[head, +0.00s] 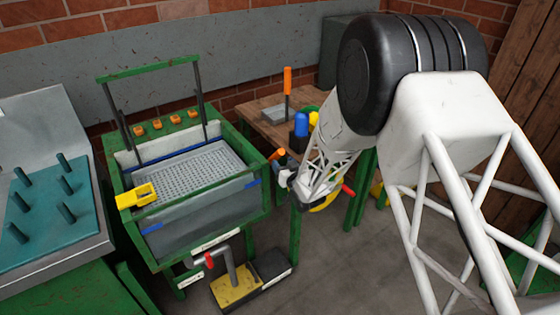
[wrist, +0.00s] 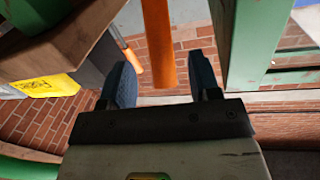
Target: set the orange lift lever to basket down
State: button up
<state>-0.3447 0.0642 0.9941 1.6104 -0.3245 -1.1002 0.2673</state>
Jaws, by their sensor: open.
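An orange lever handle (wrist: 158,40) fills the gap between the two fingers of my gripper (wrist: 162,72) in the wrist view. The fingers are open, one on each side, with space between them and the handle. In the head view my gripper (head: 284,178) is beside the right side of the green-framed tank (head: 262,207), close to a short, tilted orange handle (head: 277,154). The lever's lower part is hidden by my gripper. A grey perforated basket (head: 190,170) sits inside the tank, near its rim. Its depth is hard to tell.
A second orange-handled lever (head: 287,80) stands upright on a wooden table (head: 258,124) behind. Blue and yellow items crowd that table's front edge. A yellow pedal (head: 236,290) is on the floor. A pegged teal board (head: 45,240) is at left.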

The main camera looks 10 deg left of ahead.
jog(key=shift+v, duration=1.35)
jog(key=c, duration=0.7)
jog(key=shift+s+d+f+n, duration=0.1)
jog(key=shift+s+f+n, duration=0.05)
jog(key=shift+n, duration=0.35)
jog(key=shift+c, duration=1.4)
jog(key=shift+s+f+n, duration=0.1)
jog(key=shift+s+n, duration=0.05)
jog(key=shift+n, duration=0.15)
grip_shut()
jog(key=s+d+f+n+t+y, duration=0.1)
jog(key=s+d+n+t, duration=0.1)
jog(key=n, duration=0.6)
jog(key=s+d+f+n+t+y, duration=0.1)
jog(key=s+d+f+n+t, duration=0.1)
jog(key=s+n, duration=0.4)
jog(key=shift+d+f+n+t, duration=0.35)
jog(key=shift+d+n+t, duration=0.25)
jog(key=shift+d+n, duration=0.35)
